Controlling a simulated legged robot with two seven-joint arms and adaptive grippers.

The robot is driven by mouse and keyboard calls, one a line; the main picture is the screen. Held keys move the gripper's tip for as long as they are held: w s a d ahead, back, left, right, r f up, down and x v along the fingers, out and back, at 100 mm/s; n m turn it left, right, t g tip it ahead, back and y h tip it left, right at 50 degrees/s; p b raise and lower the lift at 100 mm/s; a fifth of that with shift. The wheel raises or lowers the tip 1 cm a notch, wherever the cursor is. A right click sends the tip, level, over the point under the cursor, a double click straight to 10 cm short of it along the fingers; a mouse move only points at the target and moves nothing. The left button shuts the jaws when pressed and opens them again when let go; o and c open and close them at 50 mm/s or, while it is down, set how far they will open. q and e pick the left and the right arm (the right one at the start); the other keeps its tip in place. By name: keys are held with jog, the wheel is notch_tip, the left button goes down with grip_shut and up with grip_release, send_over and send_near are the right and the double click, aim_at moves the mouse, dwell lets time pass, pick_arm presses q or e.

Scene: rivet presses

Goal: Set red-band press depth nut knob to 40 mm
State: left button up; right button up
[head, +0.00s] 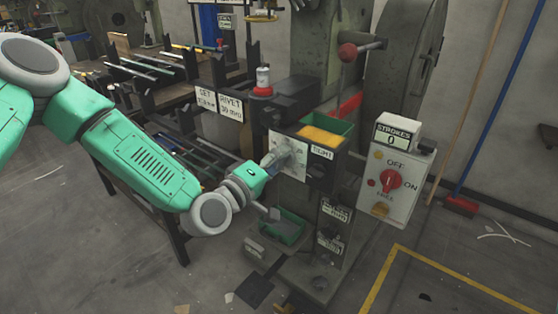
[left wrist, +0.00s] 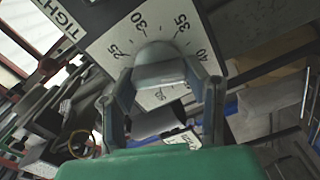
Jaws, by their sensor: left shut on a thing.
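The depth nut knob (left wrist: 158,72) is a grey knob on a white dial plate (left wrist: 110,45) with marks 25, 30, 35 and 40 readable around its upper side. My left gripper (left wrist: 160,100) is shut on the knob, one finger on each side. I cannot make out a pointer on the knob. In the head view the dial plate (head: 299,150) is on the press front, and my left gripper (head: 274,164) reaches it from the left, covering much of the knob. A red band (head: 350,104) shows on the press body. My right gripper is not in view.
A switch box (head: 391,180) with a red rotary switch and a STROKES counter (head: 393,137) reading 0 stands at the right. A yellow-filled green bin (head: 325,135) sits above the dial. SET and RIVET signs (head: 218,103) stand left. A green tray (head: 285,229) is below.

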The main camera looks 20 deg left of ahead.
pick_arm(q)
jog(key=shift+a+f, duration=0.15)
jog(key=shift+f, duration=0.05)
jog(key=o, duration=1.1)
jog(key=shift+o, duration=0.2)
jog(key=shift+a+r, duration=0.1)
jog(key=v, duration=1.2)
